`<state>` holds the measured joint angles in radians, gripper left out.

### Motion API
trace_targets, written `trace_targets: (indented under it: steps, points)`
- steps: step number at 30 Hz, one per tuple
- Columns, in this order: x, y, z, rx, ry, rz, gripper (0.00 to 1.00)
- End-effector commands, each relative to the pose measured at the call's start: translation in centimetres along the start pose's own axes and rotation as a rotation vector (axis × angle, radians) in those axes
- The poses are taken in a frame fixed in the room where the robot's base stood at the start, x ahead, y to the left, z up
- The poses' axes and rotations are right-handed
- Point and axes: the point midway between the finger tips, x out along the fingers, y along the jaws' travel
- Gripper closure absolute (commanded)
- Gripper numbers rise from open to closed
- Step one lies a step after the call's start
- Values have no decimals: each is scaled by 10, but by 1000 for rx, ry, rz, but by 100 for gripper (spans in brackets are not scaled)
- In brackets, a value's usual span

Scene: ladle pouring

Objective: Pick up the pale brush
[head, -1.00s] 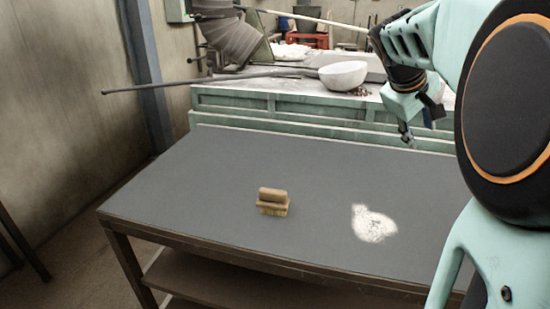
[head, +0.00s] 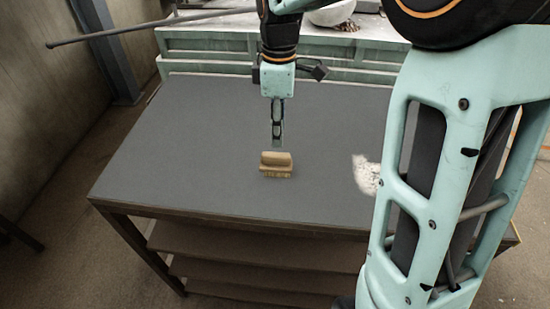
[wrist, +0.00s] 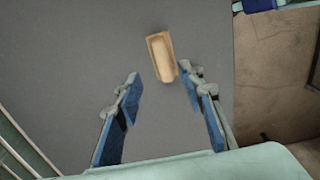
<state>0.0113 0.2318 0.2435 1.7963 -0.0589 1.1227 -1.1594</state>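The pale brush (head: 277,164) is a small tan block with a raised grip along its top. It stands on the grey table near its middle. In the wrist view the brush (wrist: 161,57) lies ahead of my fingertips, a little nearer the right finger. My gripper (head: 277,147) hangs above the brush in the head view, pointing down. In the wrist view my gripper (wrist: 158,82) has its two blue-padded fingers apart with nothing between them. The gap between fingertips and brush is hard to judge.
The grey table (head: 180,150) is mostly clear. A patch of white powder (head: 366,175) lies right of the brush, partly behind my arm. A green ledge (head: 210,50) runs along the back, with a long-handled ladle (head: 140,29) and a white bowl (head: 332,14) there.

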Motion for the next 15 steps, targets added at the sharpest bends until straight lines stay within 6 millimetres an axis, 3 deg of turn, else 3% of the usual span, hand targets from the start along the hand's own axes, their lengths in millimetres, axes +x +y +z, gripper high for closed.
trace_targets:
  steps: [3,15]
  points:
    - [21,-1,0,1,-2,-3,64]
    - [62,-5,-4,2,-3,-3,64]
